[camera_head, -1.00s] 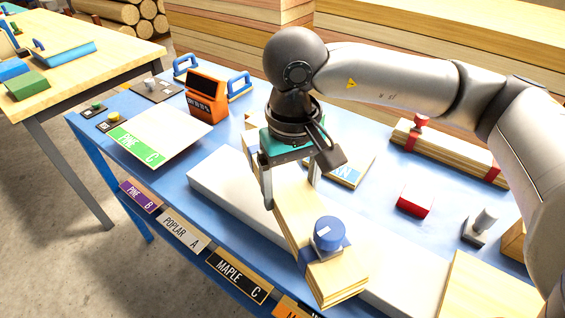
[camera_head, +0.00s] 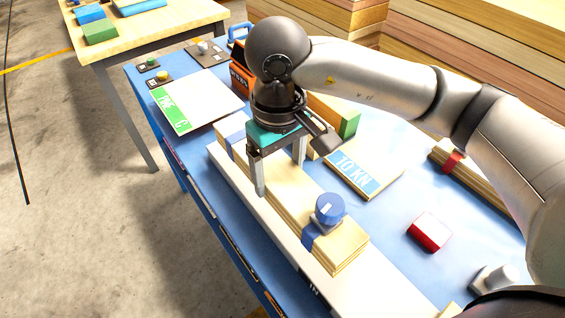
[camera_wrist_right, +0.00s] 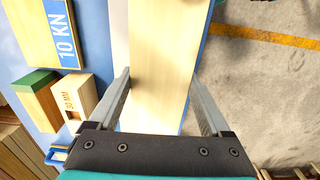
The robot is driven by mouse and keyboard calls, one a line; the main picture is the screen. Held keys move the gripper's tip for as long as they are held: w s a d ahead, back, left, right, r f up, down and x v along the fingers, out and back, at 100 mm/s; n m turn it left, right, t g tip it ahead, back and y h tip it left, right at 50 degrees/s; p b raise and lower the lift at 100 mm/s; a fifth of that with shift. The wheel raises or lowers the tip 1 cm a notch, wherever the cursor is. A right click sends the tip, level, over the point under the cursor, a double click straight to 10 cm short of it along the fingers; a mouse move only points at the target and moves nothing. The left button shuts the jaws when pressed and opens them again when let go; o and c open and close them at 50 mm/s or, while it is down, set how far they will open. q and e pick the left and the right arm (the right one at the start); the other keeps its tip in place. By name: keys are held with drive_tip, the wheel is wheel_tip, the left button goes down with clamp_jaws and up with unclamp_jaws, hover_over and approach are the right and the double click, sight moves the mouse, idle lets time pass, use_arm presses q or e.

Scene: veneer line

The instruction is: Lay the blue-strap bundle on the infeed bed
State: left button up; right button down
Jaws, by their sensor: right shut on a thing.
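The blue-strap bundle (camera_head: 290,205) is a long stack of pale boards with blue straps and a round blue cap (camera_head: 330,208) near its close end. My right gripper (camera_head: 280,176) is shut on the bundle, with one finger down each long side. In the right wrist view the bundle (camera_wrist_right: 160,60) runs between the two fingers. The long white infeed bed (camera_head: 385,288) lies under the bundle, and the two run nearly parallel. I cannot tell whether the bundle touches the bed. My left gripper is not in view.
A "10 KN" board (camera_head: 365,172), a red block (camera_head: 429,232) and a red-strapped bundle (camera_head: 470,180) lie to the right. An orange device (camera_head: 241,80) and a green-labelled board (camera_head: 195,100) are at the far end. A grey-handled tool (camera_head: 495,278) stands at lower right.

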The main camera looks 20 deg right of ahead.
wheel_tip(320, 180, down, 4)
drive_tip(key=shift+f+b, duration=0.1)
drive_tip(key=shift+b, duration=0.7)
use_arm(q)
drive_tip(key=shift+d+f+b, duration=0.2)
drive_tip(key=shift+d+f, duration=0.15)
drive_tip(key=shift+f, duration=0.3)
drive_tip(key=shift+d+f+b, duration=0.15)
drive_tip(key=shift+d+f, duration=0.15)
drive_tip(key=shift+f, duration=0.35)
use_arm(e)
drive_tip(key=shift+f, duration=0.95)
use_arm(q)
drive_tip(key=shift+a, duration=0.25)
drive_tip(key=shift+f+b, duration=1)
use_arm(e)
drive_tip(key=shift+f, duration=0.7)
unclamp_jaws()
drive_tip(key=shift+d, duration=0.1)
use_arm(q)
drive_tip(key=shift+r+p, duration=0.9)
use_arm(e)
wheel_tip(320, 180, up, 15)
drive_tip(key=shift+r, duration=0.15)
